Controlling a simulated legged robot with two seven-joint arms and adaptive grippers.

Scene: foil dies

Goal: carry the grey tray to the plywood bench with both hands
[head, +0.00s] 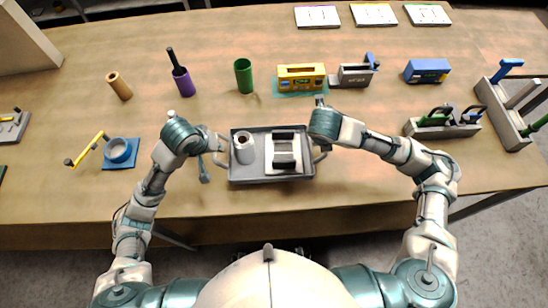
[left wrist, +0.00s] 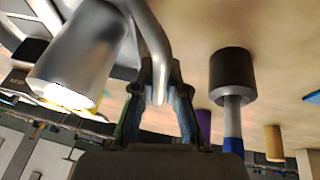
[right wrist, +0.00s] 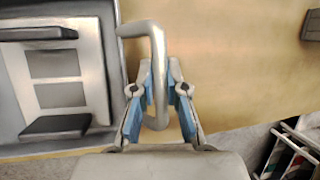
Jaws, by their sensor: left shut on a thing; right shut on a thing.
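The grey tray (head: 270,181) is near the front edge of the wooden table, in the middle of the head view. It holds a grey hollow cylinder (head: 243,148) at left and a pale plate with two dark bars (head: 284,152) at right. My left gripper (left wrist: 158,85) is shut on the tray's left handle (left wrist: 150,40). My right gripper (right wrist: 153,95) is shut on the tray's right handle (right wrist: 157,60). The tray looks level. I cannot tell whether it rests on the table or hangs just above it. I cannot identify the plywood bench for sure.
A brown cylinder (head: 119,86), purple holder (head: 182,80), green cup (head: 244,76) and yellow box (head: 301,77) stand behind the tray. A grey rack (head: 510,110) is at right.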

